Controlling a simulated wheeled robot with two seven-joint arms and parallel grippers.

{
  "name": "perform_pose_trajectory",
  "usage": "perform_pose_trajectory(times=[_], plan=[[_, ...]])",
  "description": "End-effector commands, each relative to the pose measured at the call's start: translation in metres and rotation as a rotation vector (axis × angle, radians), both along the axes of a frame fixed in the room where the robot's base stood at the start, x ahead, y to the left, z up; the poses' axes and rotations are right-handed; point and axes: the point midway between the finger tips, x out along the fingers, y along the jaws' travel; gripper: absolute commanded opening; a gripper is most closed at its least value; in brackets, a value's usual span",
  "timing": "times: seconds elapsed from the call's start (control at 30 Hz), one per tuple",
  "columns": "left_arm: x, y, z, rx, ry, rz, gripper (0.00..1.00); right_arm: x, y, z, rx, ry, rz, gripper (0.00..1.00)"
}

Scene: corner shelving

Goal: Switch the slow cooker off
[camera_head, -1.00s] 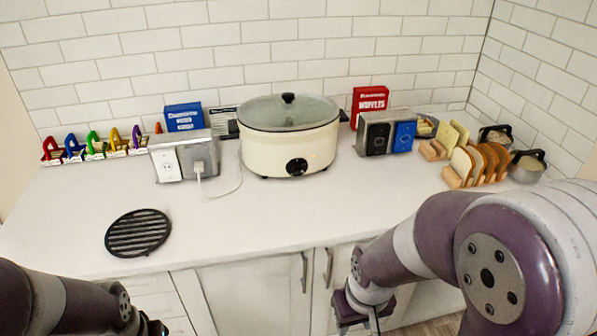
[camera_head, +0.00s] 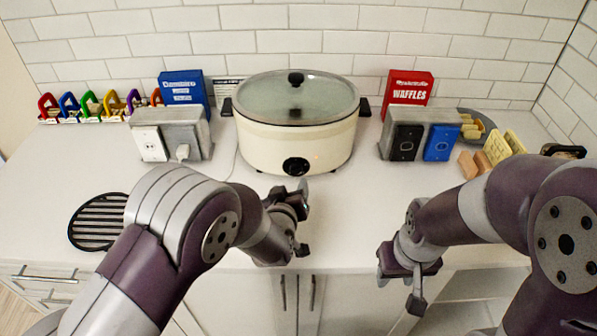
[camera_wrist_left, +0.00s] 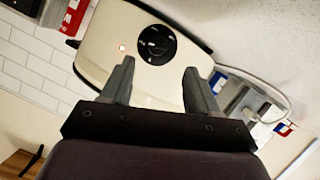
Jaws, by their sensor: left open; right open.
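The slow cooker (camera_head: 297,140) is cream with a glass lid and stands on the counter against the tiled wall. My left gripper (camera_head: 303,222) is open and empty, in front of the cooker and below the dial. In the left wrist view its two fingers (camera_wrist_left: 159,88) point at the cooker's front, one on each side below the dial, apart from it. My right gripper (camera_head: 398,289) is open and empty, in front of the counter edge.
A grey outlet box (camera_head: 187,131) with a plugged-in cord is left of the cooker. Another box with black and blue plates (camera_head: 424,141) is to the right. A black round trivet (camera_head: 92,226) lies at left. Bread pieces (camera_head: 497,147) stand at right. Counter before the cooker is clear.

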Motion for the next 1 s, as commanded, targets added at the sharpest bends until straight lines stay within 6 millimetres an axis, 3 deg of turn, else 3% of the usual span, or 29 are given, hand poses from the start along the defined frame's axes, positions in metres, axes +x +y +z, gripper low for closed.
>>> perform_pose_trajectory(times=[0.1,0.3,0.67,0.7,0.87,1.0], plan=[[0.028,-0.004,-0.011,0.001,0.002,0.001,0.60,0.000,0.000,0.004,0.000,0.000,0.000,0.43],[0.059,-0.008,-0.022,0.001,0.002,-0.001,0.60,0.000,0.000,0.006,0.000,0.000,0.000,0.43],[0.067,-0.009,-0.026,0.002,0.002,-0.001,0.60,0.000,0.000,0.006,0.000,0.000,0.000,0.43],[0.067,-0.009,-0.026,0.002,0.002,-0.001,0.57,0.000,0.000,0.006,0.000,0.000,0.000,0.43],[0.067,-0.009,-0.026,0.002,0.002,-0.001,0.05,0.000,0.000,0.006,0.000,0.000,0.000,0.43],[0.067,-0.009,-0.026,0.001,0.002,-0.001,0.04,0.000,0.000,0.005,0.000,0.000,0.000,0.43]])
